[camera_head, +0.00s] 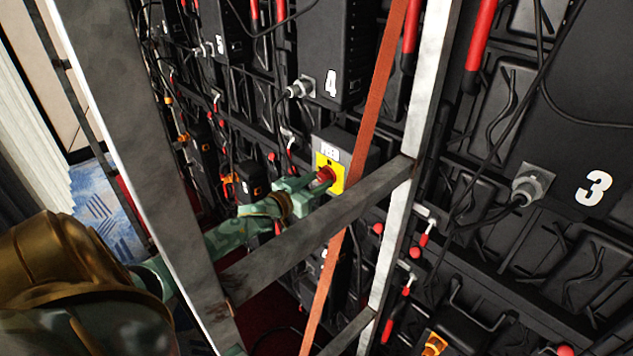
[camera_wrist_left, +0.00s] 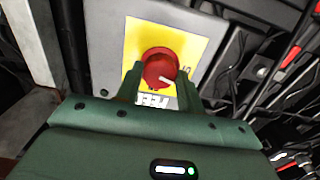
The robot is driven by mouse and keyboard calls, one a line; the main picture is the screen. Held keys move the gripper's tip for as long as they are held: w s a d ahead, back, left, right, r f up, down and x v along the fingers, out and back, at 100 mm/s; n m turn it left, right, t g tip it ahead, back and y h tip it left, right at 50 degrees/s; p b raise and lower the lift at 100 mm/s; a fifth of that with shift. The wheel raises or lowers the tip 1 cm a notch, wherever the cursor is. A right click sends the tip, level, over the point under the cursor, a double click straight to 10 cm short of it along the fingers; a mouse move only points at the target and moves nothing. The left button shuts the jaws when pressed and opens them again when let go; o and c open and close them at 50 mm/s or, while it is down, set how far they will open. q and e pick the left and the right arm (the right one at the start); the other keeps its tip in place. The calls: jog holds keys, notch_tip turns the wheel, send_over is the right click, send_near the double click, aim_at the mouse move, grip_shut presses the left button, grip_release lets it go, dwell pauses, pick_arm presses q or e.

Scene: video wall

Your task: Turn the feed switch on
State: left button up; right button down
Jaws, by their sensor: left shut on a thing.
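The feed switch is a red round knob (camera_wrist_left: 160,68) with a white pointer mark, on a yellow plate (camera_wrist_left: 132,58) on a grey box (camera_wrist_left: 107,42). In the head view the red knob (camera_head: 327,174) and yellow plate (camera_head: 336,178) sit below the box's label. My left gripper (camera_wrist_left: 156,82) has its green fingers on either side of the knob and is shut on it. In the head view the left gripper (camera_head: 318,182) reaches the knob from the left, behind the metal frame. The fingers hide part of the plate's lettering. My right gripper is not in view.
A grey metal frame (camera_head: 398,200) with a crossbar (camera_head: 310,218) stands close in front of the wall, around my left arm. An orange strap (camera_head: 371,130) runs down beside it. Black panels numbered 3 (camera_head: 594,187) and 4 (camera_head: 330,83), with loose cables, fill the wall.

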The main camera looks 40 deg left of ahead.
pick_arm(q)
jog(key=m, duration=0.3)
jog(key=shift+m, duration=0.4)
jog(key=m, duration=0.3)
jog(key=shift+m, duration=0.3)
jog(key=m, duration=0.3)
jog(key=shift+m+b, duration=0.75)
jog(key=shift+m, duration=1.65)
jog(key=o, duration=1)
jog(key=shift+s, duration=0.1)
